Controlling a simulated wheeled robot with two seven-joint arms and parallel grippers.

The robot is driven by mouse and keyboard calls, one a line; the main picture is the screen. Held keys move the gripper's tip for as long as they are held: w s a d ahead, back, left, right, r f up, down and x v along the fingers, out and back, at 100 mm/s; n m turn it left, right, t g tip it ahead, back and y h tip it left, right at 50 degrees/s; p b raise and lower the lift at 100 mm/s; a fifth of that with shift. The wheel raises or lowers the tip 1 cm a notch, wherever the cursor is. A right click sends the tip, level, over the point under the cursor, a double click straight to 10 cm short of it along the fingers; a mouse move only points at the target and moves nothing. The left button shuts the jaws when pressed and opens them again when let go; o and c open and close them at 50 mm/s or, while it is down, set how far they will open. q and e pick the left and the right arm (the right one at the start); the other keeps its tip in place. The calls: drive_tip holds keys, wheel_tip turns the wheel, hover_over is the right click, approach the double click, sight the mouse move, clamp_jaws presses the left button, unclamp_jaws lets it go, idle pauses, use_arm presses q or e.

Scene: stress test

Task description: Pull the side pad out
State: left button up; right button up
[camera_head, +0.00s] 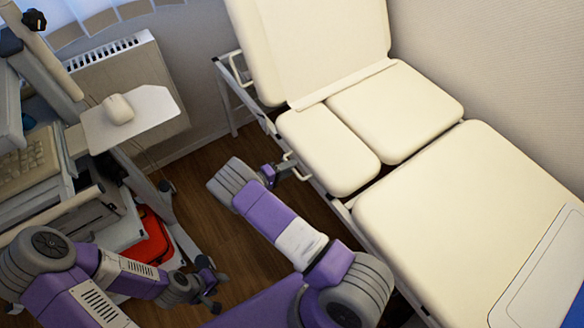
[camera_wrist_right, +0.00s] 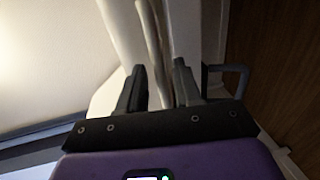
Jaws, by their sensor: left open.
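The cream side pad (camera_head: 328,152) lies along the left edge of the couch's middle section, beside the wider middle pad (camera_head: 394,108). A pale handle (camera_head: 291,158) sticks out at its left edge. My right gripper (camera_head: 288,171) is at this handle. In the right wrist view, a pale bar (camera_wrist_right: 154,45) runs down between the two dark fingers of the right gripper (camera_wrist_right: 161,82). Whether the fingers press on it is unclear. My left gripper (camera_head: 212,284) is open and empty, low over the floor, well away from the couch.
The couch has a raised backrest (camera_head: 312,40) and a large pad (camera_head: 470,215) at the near end. A wheeled cart with a mouse shelf (camera_head: 150,115) stands at the left, with a red case (camera_head: 150,240) low on it.

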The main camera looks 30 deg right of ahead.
drive_tip(key=shift+x, duration=0.75)
use_arm(q)
drive_tip(key=shift+f, duration=0.1)
use_arm(e)
clamp_jaws()
